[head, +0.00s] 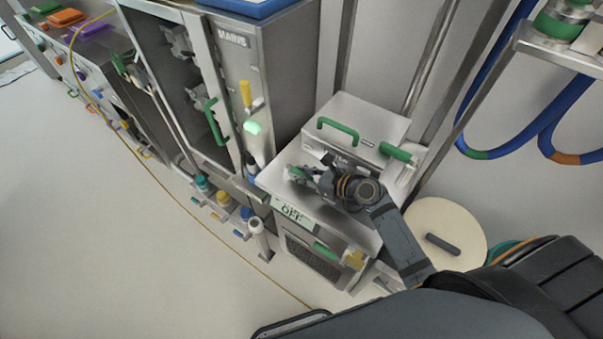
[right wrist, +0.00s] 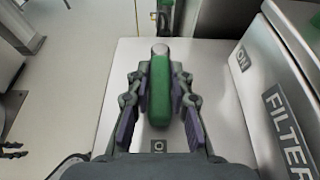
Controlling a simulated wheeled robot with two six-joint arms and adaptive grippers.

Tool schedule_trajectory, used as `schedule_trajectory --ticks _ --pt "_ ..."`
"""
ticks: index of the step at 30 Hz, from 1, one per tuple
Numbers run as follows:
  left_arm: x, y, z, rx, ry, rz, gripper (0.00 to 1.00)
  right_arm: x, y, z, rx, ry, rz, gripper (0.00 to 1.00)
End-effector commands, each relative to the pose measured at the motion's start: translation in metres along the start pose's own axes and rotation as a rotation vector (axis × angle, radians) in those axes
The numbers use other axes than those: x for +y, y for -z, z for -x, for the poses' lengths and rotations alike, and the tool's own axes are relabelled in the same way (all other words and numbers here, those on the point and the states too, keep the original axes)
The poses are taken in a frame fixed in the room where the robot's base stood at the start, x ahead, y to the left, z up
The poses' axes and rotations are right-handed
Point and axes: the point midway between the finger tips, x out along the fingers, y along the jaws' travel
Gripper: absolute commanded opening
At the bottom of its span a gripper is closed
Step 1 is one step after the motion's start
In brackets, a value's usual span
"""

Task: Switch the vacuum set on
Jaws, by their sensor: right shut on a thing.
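The vacuum set is a steel cabinet (head: 270,182) in the middle of the head view, with an OFF label (head: 291,214) on its front edge. A green lever (right wrist: 160,88) lies over its flat top in the right wrist view, and its end also shows in the head view (head: 296,172). My right gripper (head: 303,175) is shut on this lever, with one finger on each side of it. An ON label (right wrist: 242,60) is on the steel face to the right. Another label (right wrist: 158,147) near the lever's base is partly hidden. My left gripper is not in view.
A raised steel box with a green handle (head: 338,131) and a FILTER label (right wrist: 288,130) stands beside the lever. A tall MAINS cabinet (head: 285,60) stands behind on the left. A round cream lid (head: 460,255) is at the right. The floor at left is mostly clear.

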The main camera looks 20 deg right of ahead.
Motion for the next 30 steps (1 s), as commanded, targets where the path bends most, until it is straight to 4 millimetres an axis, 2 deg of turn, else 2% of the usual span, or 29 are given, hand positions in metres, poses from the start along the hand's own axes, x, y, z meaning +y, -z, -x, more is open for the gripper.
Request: schedule_trajectory --ticks 7,11,16,25,26,30 --pt "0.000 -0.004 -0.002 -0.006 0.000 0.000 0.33 -0.001 0.001 -0.001 0.002 -0.016 0.008 0.00" --pt "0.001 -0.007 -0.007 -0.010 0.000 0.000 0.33 -0.007 0.002 -0.002 0.006 -0.110 0.048 0.00" --pt "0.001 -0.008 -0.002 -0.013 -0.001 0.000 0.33 -0.012 -0.001 -0.001 0.004 -0.228 0.094 0.00" --pt "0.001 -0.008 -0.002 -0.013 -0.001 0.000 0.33 -0.012 0.001 -0.001 0.002 -0.246 0.102 0.00" --pt "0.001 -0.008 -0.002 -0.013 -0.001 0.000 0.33 -0.012 0.001 -0.001 0.002 -0.246 0.102 0.22" --pt "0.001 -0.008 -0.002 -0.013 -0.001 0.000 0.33 -0.012 0.000 -0.001 0.002 -0.245 0.102 0.41"
